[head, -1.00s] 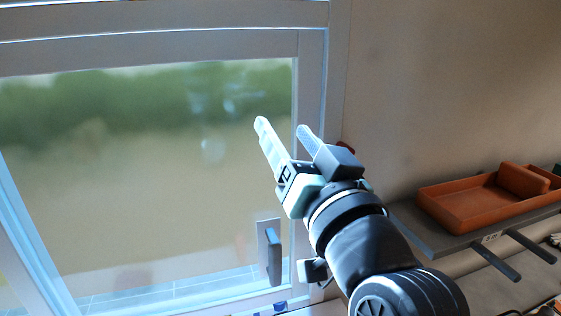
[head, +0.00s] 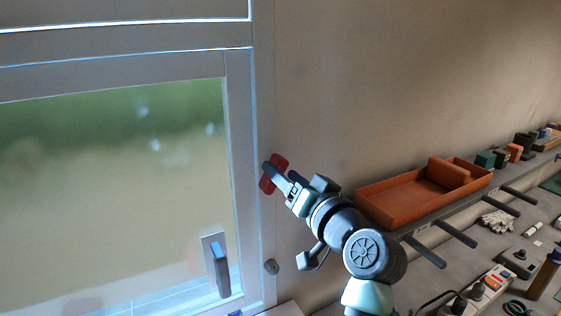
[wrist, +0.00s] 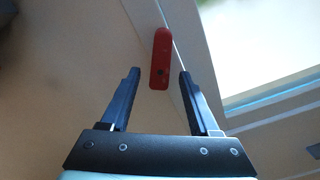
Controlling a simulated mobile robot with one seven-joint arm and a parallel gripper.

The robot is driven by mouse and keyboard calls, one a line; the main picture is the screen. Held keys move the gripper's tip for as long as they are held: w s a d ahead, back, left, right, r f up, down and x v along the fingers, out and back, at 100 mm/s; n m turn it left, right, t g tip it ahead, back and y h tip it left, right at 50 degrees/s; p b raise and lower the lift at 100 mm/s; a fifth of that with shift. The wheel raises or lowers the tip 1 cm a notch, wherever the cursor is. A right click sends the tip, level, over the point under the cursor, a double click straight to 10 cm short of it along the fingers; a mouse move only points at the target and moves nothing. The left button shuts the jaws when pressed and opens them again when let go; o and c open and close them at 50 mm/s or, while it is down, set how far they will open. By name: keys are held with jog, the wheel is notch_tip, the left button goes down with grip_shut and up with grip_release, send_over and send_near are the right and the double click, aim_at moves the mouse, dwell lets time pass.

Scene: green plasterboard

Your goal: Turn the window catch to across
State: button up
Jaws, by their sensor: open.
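The red catch (head: 280,161) is a short rounded bar at the right edge of the window frame (head: 242,150). In the head view it stands upright with a slight tilt, its middle hidden behind my gripper (head: 270,170). In the wrist view the red catch (wrist: 160,50) lies lengthwise between the two fingertips of my gripper (wrist: 159,75). The jaws are open, with a gap on each side of the bar. I cannot tell whether the fingertips reach its depth.
A grey lever handle (head: 222,274) on a pale plate sits low on the window frame. An orange tray (head: 400,197) stands on a wall shelf at right, above a cluttered bench.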

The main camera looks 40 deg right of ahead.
jog(key=shift+x, duration=1.1)
jog(key=shift+c, duration=0.4)
grip_shut()
